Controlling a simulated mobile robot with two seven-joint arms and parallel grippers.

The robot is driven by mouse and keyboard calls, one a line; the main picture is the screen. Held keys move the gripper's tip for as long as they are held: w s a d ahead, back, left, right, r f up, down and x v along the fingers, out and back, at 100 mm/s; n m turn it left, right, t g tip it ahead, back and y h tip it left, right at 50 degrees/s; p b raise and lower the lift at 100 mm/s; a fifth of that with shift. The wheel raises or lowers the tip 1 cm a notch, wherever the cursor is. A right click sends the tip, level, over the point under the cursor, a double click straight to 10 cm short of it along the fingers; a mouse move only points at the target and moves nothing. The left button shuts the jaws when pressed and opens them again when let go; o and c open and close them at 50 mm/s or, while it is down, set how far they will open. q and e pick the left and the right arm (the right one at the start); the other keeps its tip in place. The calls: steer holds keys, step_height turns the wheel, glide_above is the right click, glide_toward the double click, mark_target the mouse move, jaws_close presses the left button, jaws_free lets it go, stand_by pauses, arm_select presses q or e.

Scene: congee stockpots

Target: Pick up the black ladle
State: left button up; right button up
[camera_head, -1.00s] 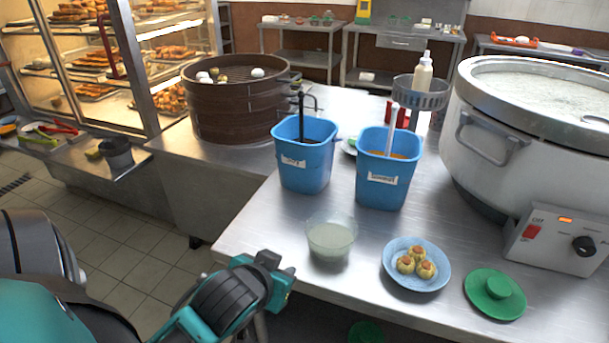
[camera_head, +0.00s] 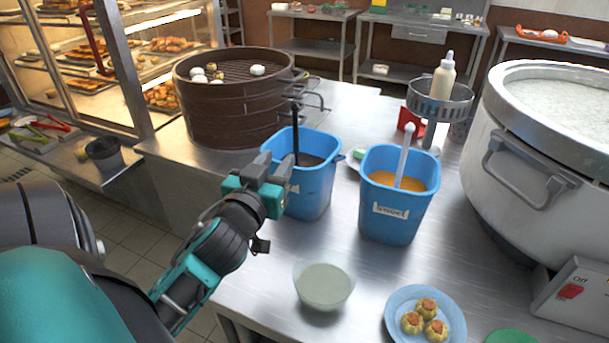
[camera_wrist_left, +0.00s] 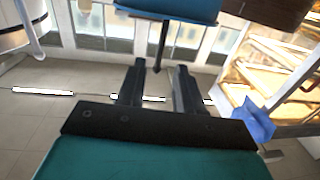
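The black ladle (camera_head: 295,128) stands upright in the left blue bucket (camera_head: 312,195), its handle rising above the rim and its lower end hidden inside. My left gripper (camera_head: 276,168) is just to the left of that bucket, near rim height, and holds nothing. In the left wrist view its two fingers (camera_wrist_left: 158,82) are apart. There the ladle's handle (camera_wrist_left: 161,48) shows ahead of the gap between the fingertips, below the blue bucket (camera_wrist_left: 168,8). My right gripper is in neither view.
A second blue bucket (camera_head: 392,222) with a pale ladle (camera_head: 403,155) stands to the right. A clear bowl (camera_head: 324,286), a blue plate of dumplings (camera_head: 398,302), a brown steamer (camera_head: 228,118) and a large pot (camera_head: 530,185) surround the buckets on the steel counter (camera_head: 270,258).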

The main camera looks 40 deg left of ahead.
mark_target(295, 136)
arm_select(q)
steer(key=x, duration=0.5)
steer(key=shift+w+a+p, duration=0.15)
steer(key=shift+w+p, duration=0.15)
steer(key=shift+f+x, duration=0.2)
steer(key=shift+x, duration=1.4)
steer(key=shift+f+x, duration=0.15)
steer(key=shift+x, duration=1.45)
steer(key=shift+s+a, duration=0.1)
steer(key=shift+a, duration=0.1)
steer(key=shift+c, duration=0.3)
jaws_close()
